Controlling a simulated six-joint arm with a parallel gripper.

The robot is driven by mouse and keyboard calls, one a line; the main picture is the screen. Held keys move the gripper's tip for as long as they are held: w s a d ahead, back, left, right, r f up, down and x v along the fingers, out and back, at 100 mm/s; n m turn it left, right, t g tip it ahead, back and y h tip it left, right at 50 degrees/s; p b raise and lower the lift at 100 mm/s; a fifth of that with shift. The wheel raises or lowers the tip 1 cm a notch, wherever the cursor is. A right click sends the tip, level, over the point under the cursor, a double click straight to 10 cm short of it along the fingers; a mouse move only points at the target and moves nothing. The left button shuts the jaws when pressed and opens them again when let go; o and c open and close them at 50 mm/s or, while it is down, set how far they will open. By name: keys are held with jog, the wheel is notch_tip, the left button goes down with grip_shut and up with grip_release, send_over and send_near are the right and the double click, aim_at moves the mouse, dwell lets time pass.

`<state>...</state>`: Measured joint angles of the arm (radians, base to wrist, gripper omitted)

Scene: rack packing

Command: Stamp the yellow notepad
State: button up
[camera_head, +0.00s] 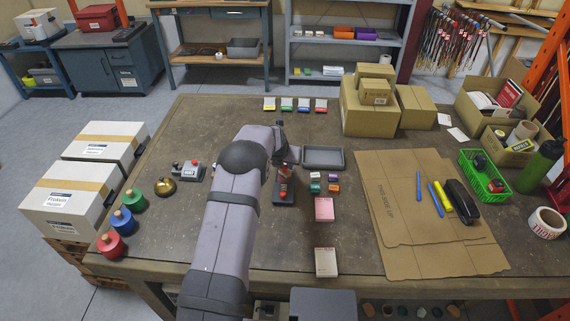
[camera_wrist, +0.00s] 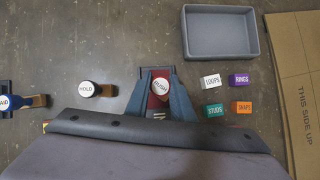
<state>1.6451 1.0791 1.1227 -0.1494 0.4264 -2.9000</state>
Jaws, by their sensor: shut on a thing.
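My gripper (camera_wrist: 160,84) is shut on a stamp with a round white top marked RUSH (camera_wrist: 160,86); its two blue-grey fingers stand on either side of the handle. A dark base with a red surface (camera_wrist: 156,102) shows below the stamp; I cannot tell whether they touch. A HOLD stamp (camera_wrist: 88,88) and a PAID stamp (camera_wrist: 8,101) stand to the left in the wrist view. A pink pad (camera_head: 324,208) and a whitish pad (camera_head: 326,262) lie right of my arm.
A grey tray (camera_wrist: 222,32) lies beyond and right of my gripper, with small LOOPS (camera_wrist: 210,81), RINGS (camera_wrist: 238,80), STUDS (camera_wrist: 214,110) and SNAPS (camera_wrist: 242,107) boxes nearby. Flat cardboard (camera_head: 420,235) with pens covers the right. Brown boxes (camera_head: 370,112) stand behind. My arm hides the table's middle.

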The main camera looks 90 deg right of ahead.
jog(key=shift+a+f+b, duration=0.1)
jog(key=shift+f+b, duration=0.2)
jog(key=shift+f, duration=0.3)
dwell(1.2)
jog(key=shift+r, duration=0.1)
jog(key=shift+r+p, duration=2.65)
jog(key=shift+r, duration=0.85)
